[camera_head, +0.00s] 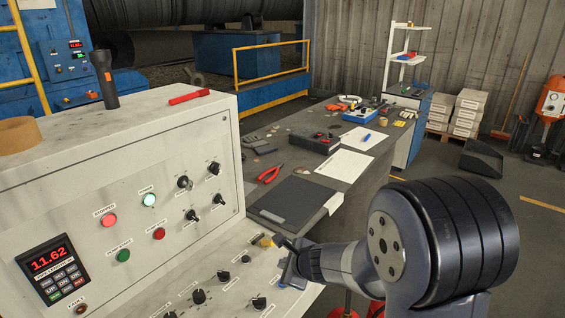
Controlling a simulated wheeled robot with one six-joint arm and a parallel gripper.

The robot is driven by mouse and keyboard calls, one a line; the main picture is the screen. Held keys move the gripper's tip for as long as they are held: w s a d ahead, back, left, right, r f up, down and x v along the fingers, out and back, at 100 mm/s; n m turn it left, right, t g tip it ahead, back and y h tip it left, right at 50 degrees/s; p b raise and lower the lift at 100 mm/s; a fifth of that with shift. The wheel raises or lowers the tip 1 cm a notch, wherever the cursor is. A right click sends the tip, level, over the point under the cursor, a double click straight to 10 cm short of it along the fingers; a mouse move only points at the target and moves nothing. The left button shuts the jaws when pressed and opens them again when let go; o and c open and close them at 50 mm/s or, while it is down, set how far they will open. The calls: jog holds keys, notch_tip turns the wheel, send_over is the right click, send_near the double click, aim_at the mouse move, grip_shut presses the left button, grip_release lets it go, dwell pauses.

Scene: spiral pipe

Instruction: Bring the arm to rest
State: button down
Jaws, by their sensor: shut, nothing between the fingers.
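My arm comes in from the lower right, with its large dark ribbed joint close to the camera. My gripper (285,262) is at the arm's end, over the right part of the control console's sloped lower panel. Its fingers look dark and small, and it is shut with nothing held. A yellow knob (265,241) shows just beyond it, and whether the two touch I cannot tell. Part of the lower panel behind the gripper and arm is hidden.
The white console (120,160) carries several buttons and knobs and a red display (48,262) reading 11.62. A torch (106,80), a tape roll (18,135) and a red marker (189,97) are on its top. A cluttered workbench (345,185) stands behind.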

jog(key=shift+f+b, duration=0.35)
jog(key=shift+f, duration=0.25)
jog(key=shift+r+p, duration=0.2)
jog(key=shift+p, duration=0.5)
notch_tip(320, 180, up, 6)
jog(key=p, duration=0.4)
jog(key=shift+f+p, duration=0.25)
jog(key=shift+p, duration=0.15)
jog(key=shift+f, duration=0.1)
